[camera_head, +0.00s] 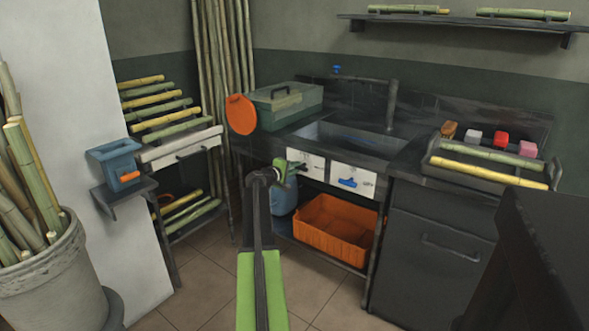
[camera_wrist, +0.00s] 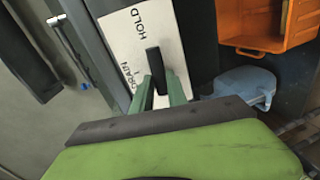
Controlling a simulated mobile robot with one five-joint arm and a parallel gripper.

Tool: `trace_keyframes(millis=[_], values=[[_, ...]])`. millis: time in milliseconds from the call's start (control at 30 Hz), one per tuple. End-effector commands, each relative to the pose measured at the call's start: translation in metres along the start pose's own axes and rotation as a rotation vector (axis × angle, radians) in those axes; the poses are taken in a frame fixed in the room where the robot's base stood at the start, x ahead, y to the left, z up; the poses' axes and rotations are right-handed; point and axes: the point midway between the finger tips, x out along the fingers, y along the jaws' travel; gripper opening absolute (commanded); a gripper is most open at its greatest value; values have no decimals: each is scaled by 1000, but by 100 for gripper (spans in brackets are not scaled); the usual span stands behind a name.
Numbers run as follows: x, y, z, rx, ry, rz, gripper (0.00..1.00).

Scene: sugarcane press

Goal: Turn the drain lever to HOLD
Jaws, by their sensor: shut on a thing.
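The drain lever (camera_wrist: 153,63) is a black bar in the wrist view, on a white plate (camera_wrist: 133,45) lettered HOLD and DRAIN. HOLD is near the plate's top and DRAIN lower, beside the lever. My gripper (camera_wrist: 160,85) has its green fingers on either side of the lever and is shut on it. I cannot tell exactly which mark the lever points to. In the head view, my gripper (camera_head: 284,172) is at the left white plate (camera_head: 308,163) under the sink counter. The fingers and wrist hide the lever there.
A second white plate with a blue handle (camera_head: 348,183) is just right. Below are an orange crate (camera_head: 335,232) and a blue jug (camera_head: 284,199), close under my gripper. The sink (camera_head: 345,140) is above. A dark cabinet (camera_head: 440,245) stands right. The tiled floor in front is open.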

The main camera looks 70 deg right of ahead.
Motion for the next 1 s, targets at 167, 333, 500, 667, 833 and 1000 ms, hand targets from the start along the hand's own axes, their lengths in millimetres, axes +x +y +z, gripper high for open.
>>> trace_keyframes(millis=[167,333,500,667,833,1000], values=[[0,-1,-1,-59,-12,-2,0],[0,-1,-1,-87,-18,-2,0],[0,-1,-1,-95,-19,-2,0],[0,-1,-1,-95,-19,-2,0],[0,-1,-1,-95,-18,-1,26],[0,-1,-1,-95,-18,-1,40]])
